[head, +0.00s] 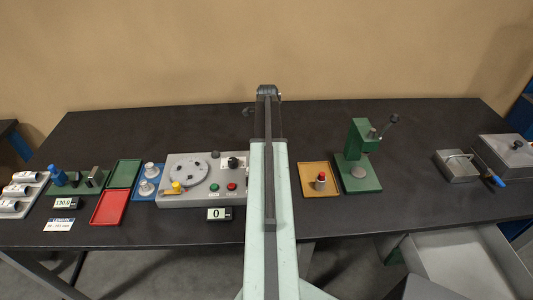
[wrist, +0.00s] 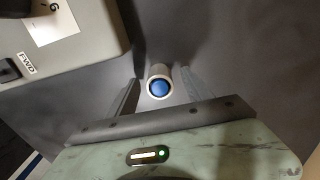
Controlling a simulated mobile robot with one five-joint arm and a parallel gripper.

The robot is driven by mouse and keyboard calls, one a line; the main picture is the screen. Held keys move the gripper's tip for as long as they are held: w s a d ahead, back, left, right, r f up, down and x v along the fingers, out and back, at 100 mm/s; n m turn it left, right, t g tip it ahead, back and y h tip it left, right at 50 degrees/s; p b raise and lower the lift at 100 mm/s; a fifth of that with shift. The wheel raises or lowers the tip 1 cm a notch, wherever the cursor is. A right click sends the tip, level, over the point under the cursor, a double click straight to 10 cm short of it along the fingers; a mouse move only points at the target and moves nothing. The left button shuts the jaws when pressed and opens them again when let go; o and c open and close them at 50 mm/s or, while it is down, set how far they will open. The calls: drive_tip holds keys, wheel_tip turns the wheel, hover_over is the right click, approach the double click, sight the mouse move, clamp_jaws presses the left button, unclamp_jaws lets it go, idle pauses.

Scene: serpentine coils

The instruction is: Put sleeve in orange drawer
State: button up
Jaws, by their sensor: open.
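In the wrist view a short pale tube with a blue round centre (wrist: 158,87), which looks like the sleeve, stands on the dark bench top. My gripper (wrist: 160,92) is open, with one finger on either side of it. I cannot tell whether the fingers touch it. In the head view my arm hides this spot and my gripper. An open drawer (head: 462,262) with a light grey inside sticks out under the bench at the right. No orange shows on it.
A grey machine (head: 203,178) with a dial stands left of my arm; its corner also shows in the wrist view (wrist: 85,65). An ochre tray (head: 313,188) with a red-topped piece and a green press (head: 360,160) stand to the right. Bench between press and metal box (head: 457,166) is clear.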

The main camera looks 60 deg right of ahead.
clamp_jaws()
drive_tip(key=shift+r, duration=0.15)
